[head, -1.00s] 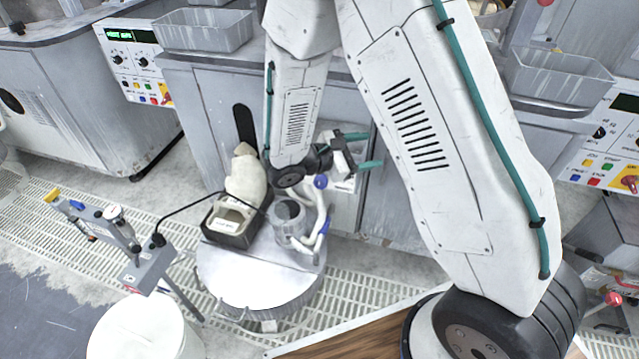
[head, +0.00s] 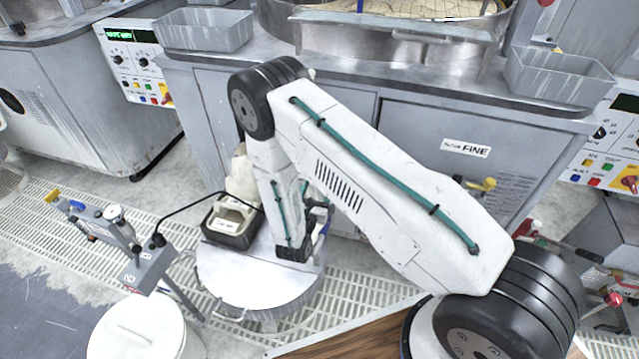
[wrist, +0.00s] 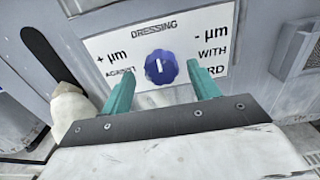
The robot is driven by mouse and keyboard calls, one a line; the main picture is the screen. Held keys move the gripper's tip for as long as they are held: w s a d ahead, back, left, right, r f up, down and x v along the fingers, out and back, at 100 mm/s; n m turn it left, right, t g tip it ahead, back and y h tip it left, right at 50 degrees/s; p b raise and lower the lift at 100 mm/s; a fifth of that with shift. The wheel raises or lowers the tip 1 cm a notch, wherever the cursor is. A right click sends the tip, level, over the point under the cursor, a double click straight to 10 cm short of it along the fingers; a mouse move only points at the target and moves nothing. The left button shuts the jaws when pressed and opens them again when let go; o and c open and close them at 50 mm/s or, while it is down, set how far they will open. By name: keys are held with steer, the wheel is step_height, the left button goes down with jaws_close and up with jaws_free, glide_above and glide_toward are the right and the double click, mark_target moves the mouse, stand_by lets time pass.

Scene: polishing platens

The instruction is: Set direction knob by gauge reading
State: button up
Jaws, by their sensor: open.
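The blue direction knob (wrist: 161,68) is on a white panel (wrist: 222,55) marked DRESSING in the wrist view. Its white pointer line stands nearly upright. "+ µm AGAINST" is at its left and "- µm WITH" at its right, with the lowest words partly covered by a finger. My gripper (wrist: 162,86) is open and empty, its two teal fingers on either side of and just below the knob in the picture; contact is not visible. In the head view my arm mostly hides the gripper and the knob. A round dial gauge (head: 115,212) is on a stand at left; its reading is too small to tell.
A white bucket (head: 140,332) stands at front left. A grey cabinet (head: 420,130) marked FINE is behind my arm.

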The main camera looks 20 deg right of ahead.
steer(key=shift+x, duration=1.8)
steer(key=shift+c, duration=0.3)
steer(key=c, duration=0.9)
